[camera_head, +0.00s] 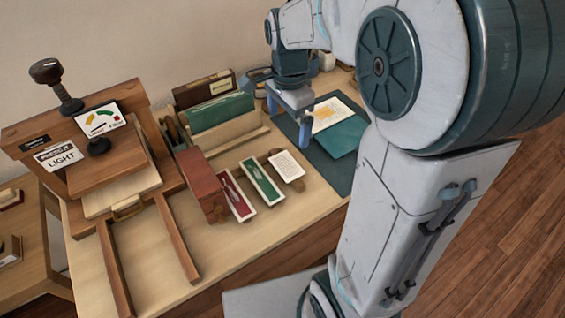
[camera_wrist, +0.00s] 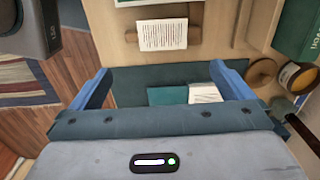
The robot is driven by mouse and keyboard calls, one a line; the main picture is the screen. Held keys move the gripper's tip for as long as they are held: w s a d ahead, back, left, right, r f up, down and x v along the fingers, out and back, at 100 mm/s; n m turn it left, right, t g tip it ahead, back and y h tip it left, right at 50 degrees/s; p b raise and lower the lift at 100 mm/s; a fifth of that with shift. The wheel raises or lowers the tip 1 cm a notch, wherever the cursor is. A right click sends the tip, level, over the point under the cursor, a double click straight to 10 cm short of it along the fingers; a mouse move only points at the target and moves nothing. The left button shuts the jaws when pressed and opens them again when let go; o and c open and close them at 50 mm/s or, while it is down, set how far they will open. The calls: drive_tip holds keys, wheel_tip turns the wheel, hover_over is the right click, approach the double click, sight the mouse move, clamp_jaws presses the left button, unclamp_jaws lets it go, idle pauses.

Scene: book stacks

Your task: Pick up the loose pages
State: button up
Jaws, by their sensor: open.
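A sheet with an orange-yellow patch (camera_head: 328,113) lies on a dark teal mat (camera_head: 336,176) at the table's right, next to a teal folder (camera_head: 342,137). A white sheet with printed lines (camera_head: 287,166) rests on a wooden support nearer the front; it also shows in the wrist view (camera_wrist: 162,35). I cannot tell for sure which are the loose pages. My gripper (camera_head: 289,117) is open above the mat's left side. In the wrist view, the teal folder (camera_wrist: 167,95) and a pale paper edge (camera_wrist: 200,95) show between my fingers (camera_wrist: 162,84), partly hidden by my gripper body.
A green panel (camera_head: 262,182), a red panel (camera_head: 237,196) and a red block (camera_head: 201,184) stand left of the printed sheet. Green and brown upright binders (camera_head: 220,112) are behind. A wooden press (camera_head: 110,180) fills the table's left. The table's front strip is clear.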

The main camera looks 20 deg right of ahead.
drive_tip(key=f, duration=0.1)
drive_tip(key=b, duration=0.1)
hover_over(285, 166)
wheel_tip(285, 166, down, 8)
drive_tip(key=shift+s+d+r, duration=0.1)
drive_tip(key=shift+d, duration=0.05)
drive_tip(key=shift+f+b, duration=0.4)
drive_tip(key=shift+f, duration=2.35)
drive_tip(key=c, duration=0.8)
